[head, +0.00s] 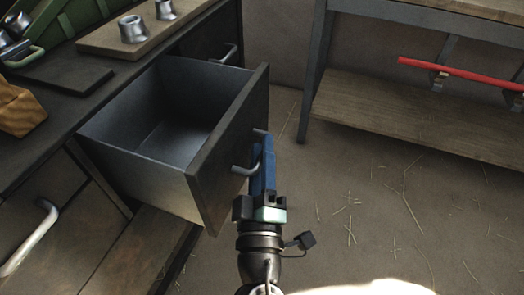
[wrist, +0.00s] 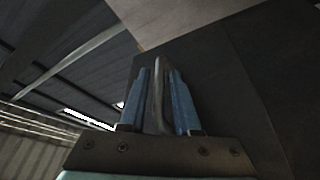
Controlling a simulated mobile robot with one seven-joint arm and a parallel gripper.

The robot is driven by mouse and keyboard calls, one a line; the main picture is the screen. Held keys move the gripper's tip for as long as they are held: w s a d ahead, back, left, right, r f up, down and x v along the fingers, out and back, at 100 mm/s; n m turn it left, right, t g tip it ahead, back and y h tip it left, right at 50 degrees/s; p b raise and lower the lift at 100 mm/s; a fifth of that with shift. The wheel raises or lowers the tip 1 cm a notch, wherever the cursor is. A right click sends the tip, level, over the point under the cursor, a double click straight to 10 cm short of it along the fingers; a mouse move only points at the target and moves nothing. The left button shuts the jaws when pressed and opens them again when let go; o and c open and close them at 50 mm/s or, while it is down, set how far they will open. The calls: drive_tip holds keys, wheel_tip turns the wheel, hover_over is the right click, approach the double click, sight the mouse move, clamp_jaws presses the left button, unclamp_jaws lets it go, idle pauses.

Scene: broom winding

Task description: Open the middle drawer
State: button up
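The middle drawer (head: 228,150) is pulled well out of the workbench cabinet, and its inside is empty. Its dark front panel carries a grey bar handle (head: 243,170). My gripper (head: 265,143), with blue fingers, is at this handle, in front of the panel, and hides the middle of the bar in the head view. In the wrist view the handle (wrist: 158,95) stands between the two blue fingers (wrist: 159,72), with a narrow gap showing on each side. The fingers look open around the bar, not pressed on it.
The bench top (head: 75,97) holds a wooden board with metal cups (head: 133,28). Another drawer handle (head: 30,238) is at lower left. A shelf table (head: 420,115) with a red bar (head: 460,75) stands at right. The straw-strewn floor between is clear.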

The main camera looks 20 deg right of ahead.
drive_tip(key=shift+o, duration=0.7)
drive_tip(key=b+v, duration=0.7)
drive_tip(key=v, duration=0.6)
drive_tip(key=shift+b, duration=0.35)
drive_tip(key=shift+r, duration=0.15)
